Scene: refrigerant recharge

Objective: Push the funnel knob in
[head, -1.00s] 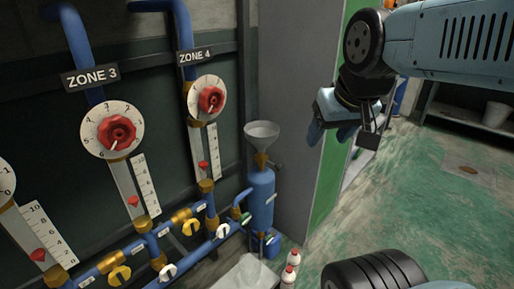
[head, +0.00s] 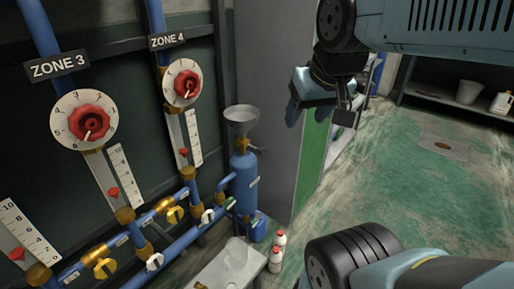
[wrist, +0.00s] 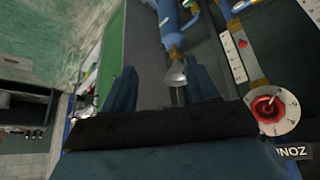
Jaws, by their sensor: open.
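The grey metal funnel (head: 241,119) stands upright on top of a blue cylinder (head: 244,182), right of the Zone 4 pipes. A brass neck (head: 242,145) joins them, with a small knob-like part (head: 259,149) sticking out to the right. My gripper (head: 306,112) is open and empty in the head view, to the right of the funnel and apart from it. In the wrist view my gripper (wrist: 164,86) has its two fingers spread, with the funnel (wrist: 177,74) showing between them, beyond the tips. The knob is too small to make out clearly there.
The Zone 3 dial (head: 85,120) and Zone 4 dial (head: 182,82), with pipes and yellow valves, line the left wall. White bottles (head: 276,258) stand below the cylinder. A grey panel (head: 265,90) rises behind it. Green floor (head: 400,190) is open at right.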

